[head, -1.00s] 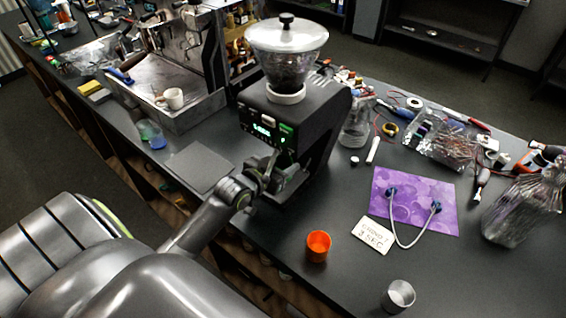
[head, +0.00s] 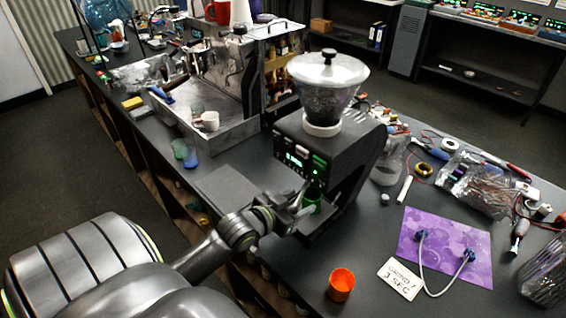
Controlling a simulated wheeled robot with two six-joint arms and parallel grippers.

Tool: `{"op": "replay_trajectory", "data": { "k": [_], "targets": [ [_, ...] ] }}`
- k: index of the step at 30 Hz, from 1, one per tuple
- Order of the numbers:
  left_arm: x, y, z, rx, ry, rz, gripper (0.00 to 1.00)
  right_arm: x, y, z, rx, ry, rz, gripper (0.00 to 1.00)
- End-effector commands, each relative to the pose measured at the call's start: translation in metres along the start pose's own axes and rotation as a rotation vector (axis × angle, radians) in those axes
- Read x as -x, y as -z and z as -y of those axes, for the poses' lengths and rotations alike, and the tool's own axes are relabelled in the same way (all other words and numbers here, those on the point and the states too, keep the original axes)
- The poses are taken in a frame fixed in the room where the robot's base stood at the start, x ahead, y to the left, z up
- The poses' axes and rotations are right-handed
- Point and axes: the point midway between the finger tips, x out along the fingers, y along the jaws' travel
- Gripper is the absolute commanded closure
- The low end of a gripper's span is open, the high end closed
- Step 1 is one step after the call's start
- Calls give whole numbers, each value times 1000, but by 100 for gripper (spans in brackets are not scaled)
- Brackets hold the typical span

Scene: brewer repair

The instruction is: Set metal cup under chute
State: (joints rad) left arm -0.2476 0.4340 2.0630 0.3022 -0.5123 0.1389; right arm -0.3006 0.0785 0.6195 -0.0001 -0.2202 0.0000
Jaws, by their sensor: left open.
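The grinder (head: 345,140) stands on the dark counter, with a lit green display on its front and a clear hopper on top. A green cup-like thing (head: 312,200) shows under its chute, partly hidden. My left gripper (head: 300,214) is open at the grinder's front, close to the green thing; I cannot tell whether they touch. The metal cup is out of this view. My right gripper is not in view.
An orange cup (head: 341,285) stands near the counter's front edge, beside a handwritten card (head: 400,279). A purple mat (head: 470,268) with a cable lies to the right. The espresso machine (head: 215,95) stands to the left. A flat dark plate (head: 226,188) lies before it.

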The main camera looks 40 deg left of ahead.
Motion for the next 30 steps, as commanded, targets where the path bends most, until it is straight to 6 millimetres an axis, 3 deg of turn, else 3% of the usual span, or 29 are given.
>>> {"op": "replay_trajectory", "data": {
  "k": [3, 10, 30],
  "targets": [
    [24, -1, 0, -4, 0, 2, 44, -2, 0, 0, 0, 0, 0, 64],
    [52, 0, 0, -3, 1, 1, 44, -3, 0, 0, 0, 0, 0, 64],
    [58, 0, 0, 0, 0, -1, 44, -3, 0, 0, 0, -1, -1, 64]
  ]
}}
